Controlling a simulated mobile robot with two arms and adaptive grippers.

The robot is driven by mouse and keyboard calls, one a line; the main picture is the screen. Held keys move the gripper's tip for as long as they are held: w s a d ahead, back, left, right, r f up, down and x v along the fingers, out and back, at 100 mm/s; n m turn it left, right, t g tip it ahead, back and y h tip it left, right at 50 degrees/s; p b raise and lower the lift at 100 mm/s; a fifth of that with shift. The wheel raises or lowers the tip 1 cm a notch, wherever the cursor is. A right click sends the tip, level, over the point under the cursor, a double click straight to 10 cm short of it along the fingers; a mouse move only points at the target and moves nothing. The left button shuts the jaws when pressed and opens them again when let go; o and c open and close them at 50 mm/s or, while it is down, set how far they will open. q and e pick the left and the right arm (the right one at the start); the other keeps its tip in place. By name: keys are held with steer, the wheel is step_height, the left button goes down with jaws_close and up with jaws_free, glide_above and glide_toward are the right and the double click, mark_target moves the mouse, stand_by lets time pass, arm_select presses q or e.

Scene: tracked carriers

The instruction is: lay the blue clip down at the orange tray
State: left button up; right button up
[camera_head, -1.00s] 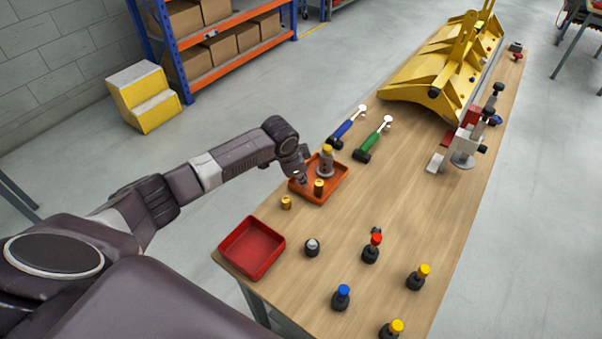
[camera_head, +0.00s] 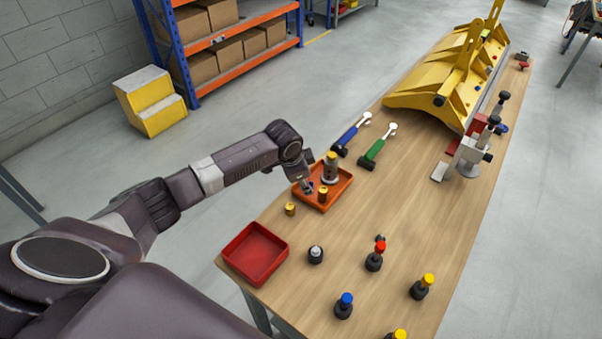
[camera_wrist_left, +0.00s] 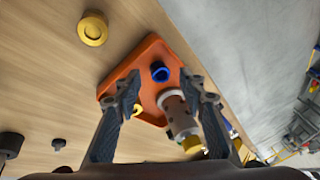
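The orange tray (camera_head: 342,184) lies on the bench near its left edge; it also shows in the left wrist view (camera_wrist_left: 147,55). The blue clip (camera_wrist_left: 160,72) is a small dark-blue ring-like piece lying on the tray floor. In the head view only a bit of blue (camera_head: 311,185) shows by my gripper. My left gripper (camera_wrist_left: 164,84) is over the tray, fingers apart, with the clip between and beyond the tips, not visibly touched. A grey cylinder with a yellow top (camera_wrist_left: 180,118) stands in the tray beside one finger. My right gripper is not in view.
A brass piece (camera_head: 323,193) is in the tray and another (camera_head: 290,209) stands outside it. A red tray (camera_head: 256,254) is nearer. Green (camera_head: 376,150) and blue (camera_head: 349,135) tools lie beyond. Several coloured-top knobs stand at front right; the bench middle is clear.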

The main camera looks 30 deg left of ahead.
arm_select(q)
steer(key=v, duration=1.1)
steer(key=shift+f, duration=0.15)
